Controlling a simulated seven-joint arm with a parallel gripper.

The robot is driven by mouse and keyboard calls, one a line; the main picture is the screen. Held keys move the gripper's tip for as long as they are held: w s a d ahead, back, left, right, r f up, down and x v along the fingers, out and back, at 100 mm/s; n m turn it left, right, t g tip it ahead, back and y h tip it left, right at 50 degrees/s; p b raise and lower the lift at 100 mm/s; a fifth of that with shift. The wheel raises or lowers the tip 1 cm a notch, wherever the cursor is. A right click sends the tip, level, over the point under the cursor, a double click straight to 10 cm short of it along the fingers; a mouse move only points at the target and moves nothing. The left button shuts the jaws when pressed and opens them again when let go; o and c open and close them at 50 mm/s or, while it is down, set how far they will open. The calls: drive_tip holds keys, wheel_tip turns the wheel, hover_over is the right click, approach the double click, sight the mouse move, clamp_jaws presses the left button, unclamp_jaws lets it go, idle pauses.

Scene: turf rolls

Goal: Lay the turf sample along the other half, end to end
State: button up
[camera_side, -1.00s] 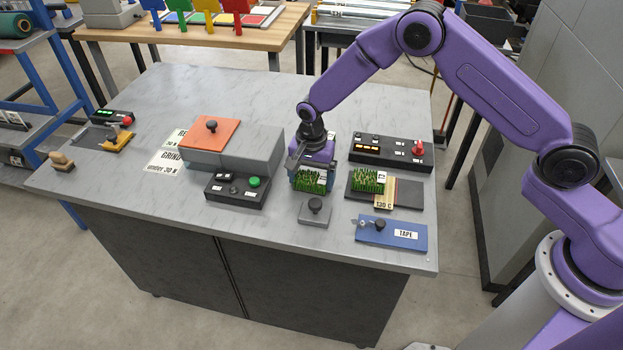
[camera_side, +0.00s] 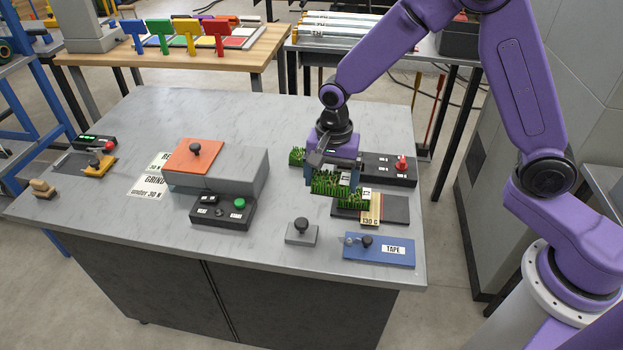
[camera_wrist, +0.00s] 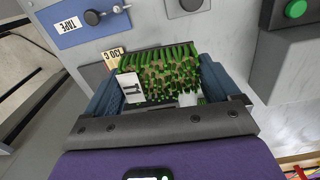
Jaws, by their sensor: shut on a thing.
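My gripper (camera_side: 335,178) is shut on a green turf sample (camera_side: 325,184), held just left of and behind another turf piece (camera_side: 354,200) in the side view. That other piece sits on a dark plate (camera_side: 396,210) and bears a white label. I cannot tell the gap between the two pieces or how high the held one is. In the wrist view the held turf (camera_wrist: 165,72) fills the space between the blue fingers, with a white card at its left. A third bit of green turf (camera_side: 297,156) shows behind my gripper on the left.
A "130 C" tag (camera_side: 370,213) lies at the plate's front. A blue TAPE plate (camera_side: 380,250) and a grey knobbed block (camera_side: 301,233) are in front. A black control box (camera_side: 390,169) with a red button is behind. A grey block with an orange top (camera_side: 193,155) is to the left.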

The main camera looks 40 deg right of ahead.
drive_tip(key=s+d+n, duration=0.2)
drive_tip(key=d+n, duration=0.2)
drive_tip(key=d, duration=0.4)
drive_tip(key=s+d+n, duration=0.3)
drive_tip(key=d+n, duration=0.2)
drive_tip(key=d, duration=0.3)
drive_tip(key=shift+s+d+r+n, duration=0.25)
drive_tip(key=shift+d+r+n, duration=0.05)
drive_tip(key=shift+d+r, duration=0.05)
drive_tip(key=shift+s, duration=0.1)
